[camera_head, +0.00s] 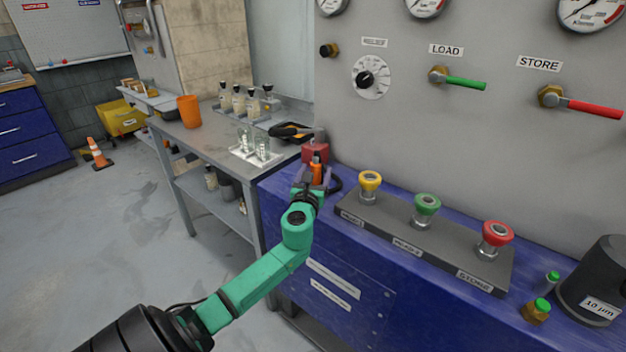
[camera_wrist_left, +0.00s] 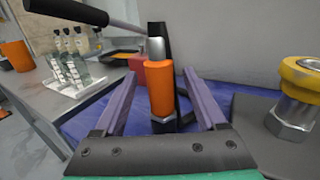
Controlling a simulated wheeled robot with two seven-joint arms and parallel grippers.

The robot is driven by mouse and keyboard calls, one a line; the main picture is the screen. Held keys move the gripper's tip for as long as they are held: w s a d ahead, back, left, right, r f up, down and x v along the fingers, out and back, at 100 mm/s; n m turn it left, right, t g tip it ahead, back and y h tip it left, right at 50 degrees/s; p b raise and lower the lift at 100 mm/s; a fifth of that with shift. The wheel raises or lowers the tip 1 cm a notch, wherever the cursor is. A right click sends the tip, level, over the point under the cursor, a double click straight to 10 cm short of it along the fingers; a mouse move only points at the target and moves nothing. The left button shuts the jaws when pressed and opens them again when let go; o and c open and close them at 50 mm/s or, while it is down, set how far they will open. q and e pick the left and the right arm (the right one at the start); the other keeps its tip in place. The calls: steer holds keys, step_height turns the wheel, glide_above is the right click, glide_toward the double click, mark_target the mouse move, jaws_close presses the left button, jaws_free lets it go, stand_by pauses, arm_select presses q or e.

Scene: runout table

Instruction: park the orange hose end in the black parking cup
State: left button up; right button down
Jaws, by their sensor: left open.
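The orange hose end (camera_wrist_left: 160,92) stands upright between the two fingers of my left gripper (camera_wrist_left: 165,95). It has a grey metal tip above and a metal nut below, and it also shows in the head view (camera_head: 316,170). My left gripper (camera_head: 310,180) is open around it, with gaps visible on both sides in the wrist view. A black hose (camera_head: 336,185) curves beside it at the blue bench's left end. I cannot make out the black parking cup with certainty. My right gripper is not in view.
A red block (camera_head: 315,150) with a black-handled lever (camera_head: 290,131) stands just behind. Yellow (camera_head: 370,183), green (camera_head: 427,206) and red (camera_head: 496,236) knobs stand to the right, below the grey panel. A metal table (camera_head: 205,140) with glassware is at left.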

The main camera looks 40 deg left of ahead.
arm_select(q)
steer(key=v, duration=1.4)
steer(key=shift+b, duration=0.4)
steer(key=shift+s, duration=0.1)
